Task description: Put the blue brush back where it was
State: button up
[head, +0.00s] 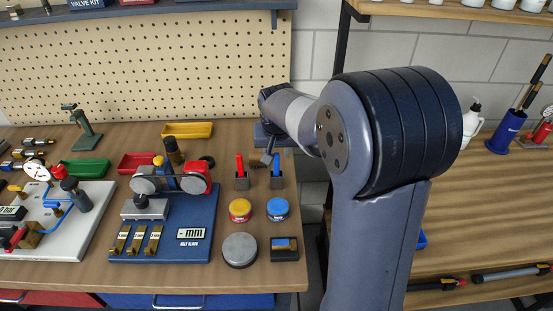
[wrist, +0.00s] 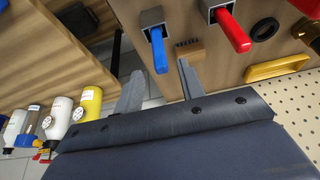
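The blue brush (head: 277,164) stands handle up in a dark square holder (head: 277,182) at the bench's right side. In the wrist view the blue handle (wrist: 158,50) rises from its grey holder (wrist: 151,18). My gripper (head: 268,155) is just behind it in the head view. In the wrist view my gripper (wrist: 161,69) is open, its fingers apart on either side of the handle's end, with gaps showing. I cannot tell how deep the handle lies between them. The brush's lower end is hidden in the holder.
A red brush (head: 239,165) stands in a similar holder to the left. A yellow tin (head: 240,210) and a blue tin (head: 278,209) are in front. A small wooden block (wrist: 189,49) lies near the blue brush. The bench's right edge is close.

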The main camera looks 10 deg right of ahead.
aim_at(276, 154)
jog(key=v, duration=0.4)
jog(key=x, duration=1.2)
jog(key=shift+d+f, duration=0.1)
jog(key=shift+f, duration=0.25)
jog(key=shift+r+p, duration=0.35)
jog(key=shift+r, duration=1)
jog(key=shift+s, duration=0.1)
